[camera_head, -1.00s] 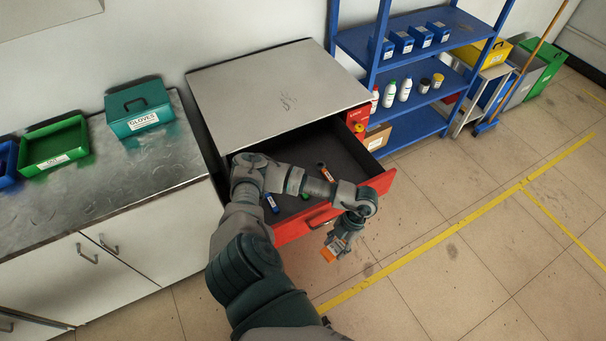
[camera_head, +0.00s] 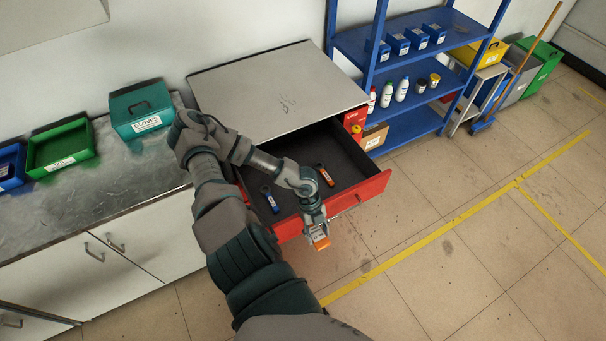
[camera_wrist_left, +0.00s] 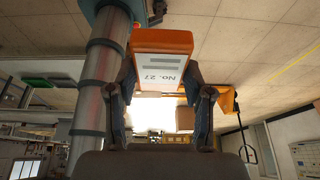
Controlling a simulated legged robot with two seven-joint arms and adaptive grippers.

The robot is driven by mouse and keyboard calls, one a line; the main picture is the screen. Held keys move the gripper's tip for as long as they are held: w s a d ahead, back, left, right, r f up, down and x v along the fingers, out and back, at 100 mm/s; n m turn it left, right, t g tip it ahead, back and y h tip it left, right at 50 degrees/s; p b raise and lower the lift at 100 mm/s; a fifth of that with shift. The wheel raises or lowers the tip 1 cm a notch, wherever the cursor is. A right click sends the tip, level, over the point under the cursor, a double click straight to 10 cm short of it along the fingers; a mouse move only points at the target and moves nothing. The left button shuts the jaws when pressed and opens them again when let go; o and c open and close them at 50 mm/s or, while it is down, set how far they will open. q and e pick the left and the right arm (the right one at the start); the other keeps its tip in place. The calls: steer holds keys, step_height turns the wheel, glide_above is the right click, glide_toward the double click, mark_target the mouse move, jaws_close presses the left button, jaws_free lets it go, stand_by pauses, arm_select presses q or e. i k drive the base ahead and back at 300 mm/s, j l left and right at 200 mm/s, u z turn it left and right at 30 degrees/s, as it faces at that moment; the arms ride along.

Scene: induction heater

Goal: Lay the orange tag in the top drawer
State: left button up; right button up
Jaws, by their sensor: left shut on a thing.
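The orange tag (camera_head: 322,243) hangs from my left gripper (camera_head: 318,232), which is shut on it. In the left wrist view the tag (camera_wrist_left: 160,43) sits between both fingers, with a white label reading "No. 27" upside down. The top drawer (camera_head: 362,194) of the cabinet is pulled open, with a red front and dark inside. My arm hides part of the drawer. My right gripper is not in view.
In the drawer lie an orange-red item (camera_head: 326,176) and a blue item (camera_head: 270,200). The grey cabinet top (camera_head: 270,90) is clear. A teal gloves box (camera_head: 139,108) and green tray (camera_head: 60,147) stand on the left counter. A blue shelf (camera_head: 415,120) stands at the right.

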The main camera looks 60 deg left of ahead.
mark_target(347, 172)
steer(key=i+j, duration=0.2)
steer(key=j, duration=0.15)
steer(key=i+j, duration=0.15)
steer(key=j, duration=0.25)
steer(key=i+j, duration=0.2)
steer(key=j, duration=0.15)
